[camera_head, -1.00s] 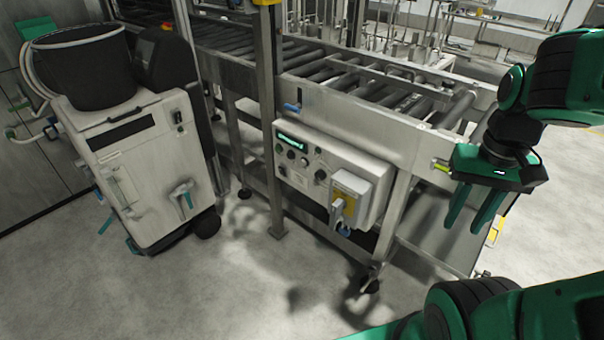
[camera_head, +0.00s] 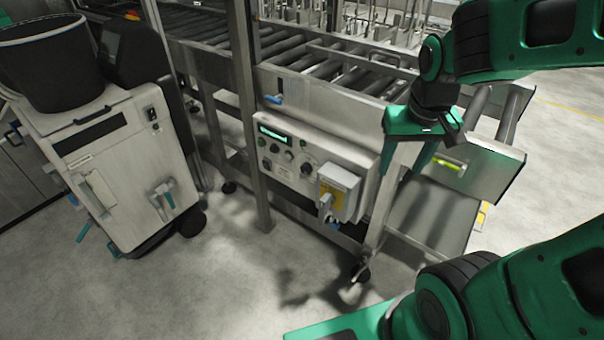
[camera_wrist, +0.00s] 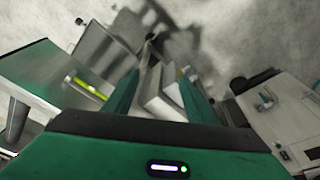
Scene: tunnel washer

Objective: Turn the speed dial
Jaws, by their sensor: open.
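The control panel (camera_head: 345,153) is a pale box mounted under the roller conveyor, with a small lit display (camera_head: 273,132). Several small knobs sit on its face, and a larger dark dial (camera_head: 306,168) is at their right. I cannot read the labels to tell which is the speed dial. My gripper (camera_head: 408,165) is open and empty, fingers down, to the right of the panel and apart from it.
A switch box with a yellow plate (camera_head: 338,190) sticks out at the panel's right end. A steel post (camera_head: 250,120) stands left of the panel. The roller conveyor (camera_head: 300,55) runs above. A white machine with a black tub (camera_head: 130,165) stands at left. The floor in front is clear.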

